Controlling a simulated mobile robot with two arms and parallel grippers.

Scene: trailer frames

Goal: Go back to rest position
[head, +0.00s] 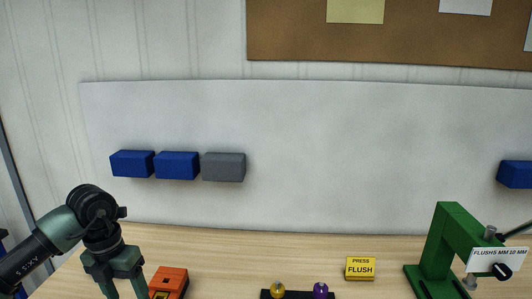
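My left gripper (122,286) points down over the table at the lower left, just left of an orange block-like device. Its fingers look spread apart, with no object seen between them. The fingertips are cut off by the bottom edge of the picture. My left arm comes in from the left edge. My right gripper is not in view.
Blue bins (177,166) and a grey bin (223,167) are on the back panel.

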